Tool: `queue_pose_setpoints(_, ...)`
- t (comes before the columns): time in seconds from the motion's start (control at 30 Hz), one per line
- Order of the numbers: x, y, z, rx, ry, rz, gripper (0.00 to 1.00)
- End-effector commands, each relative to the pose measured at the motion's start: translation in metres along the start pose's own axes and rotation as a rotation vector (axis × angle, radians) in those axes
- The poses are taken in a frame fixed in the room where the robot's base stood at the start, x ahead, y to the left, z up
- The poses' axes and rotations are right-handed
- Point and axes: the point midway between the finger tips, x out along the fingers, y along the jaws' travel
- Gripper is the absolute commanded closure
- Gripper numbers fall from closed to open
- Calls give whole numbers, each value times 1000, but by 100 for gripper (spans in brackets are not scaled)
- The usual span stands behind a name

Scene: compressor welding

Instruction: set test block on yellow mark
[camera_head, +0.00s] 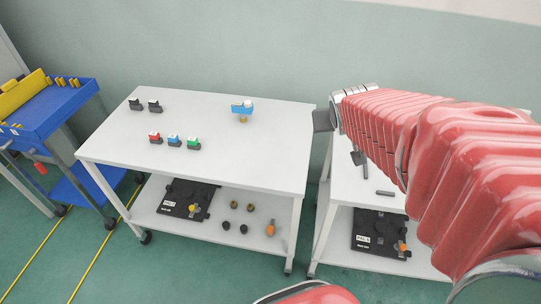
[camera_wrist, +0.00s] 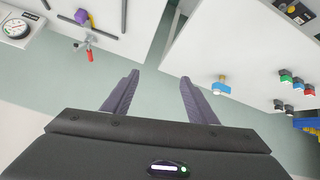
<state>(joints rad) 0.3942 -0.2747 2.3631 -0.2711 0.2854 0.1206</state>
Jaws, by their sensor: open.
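No thing in view can be surely told as the test block. A blue block with a white part (camera_head: 242,107) stands at the back right of the left white table, with a small tan-yellow piece (camera_head: 243,119) at its base; I cannot tell if that is the yellow mark. The blue block also shows in the wrist view (camera_wrist: 221,88). Small blocks with red (camera_head: 154,136), blue (camera_head: 174,139) and green (camera_head: 193,143) tops stand in a row nearer the front. My gripper (camera_wrist: 159,78) is open, with nothing between its fingers, apart from the blue block.
Two dark blocks (camera_head: 145,105) stand at the table's back left. A blue rack (camera_head: 50,105) is at far left. A gauge (camera_wrist: 15,28), purple piece (camera_wrist: 82,17) and red-handled clamp (camera_wrist: 88,46) are on another surface. A gap separates the two tables. The left table's front is clear.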

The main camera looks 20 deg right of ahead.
Motion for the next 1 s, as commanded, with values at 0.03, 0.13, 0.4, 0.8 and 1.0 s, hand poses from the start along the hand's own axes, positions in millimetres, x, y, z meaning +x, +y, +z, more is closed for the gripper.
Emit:
queue_pose_setpoints(0.03,-14,-14,4,-12,-8,-20,47)
queue_pose_setpoints(0.13,-40,-38,17,-31,-42,-59,47)
queue_pose_setpoints(0.4,-109,-95,67,-101,-142,-187,47)
queue_pose_setpoints(0.8,-172,-133,129,-192,-248,-327,47)
queue_pose_setpoints(1.0,-172,-133,129,-192,-249,-327,47)
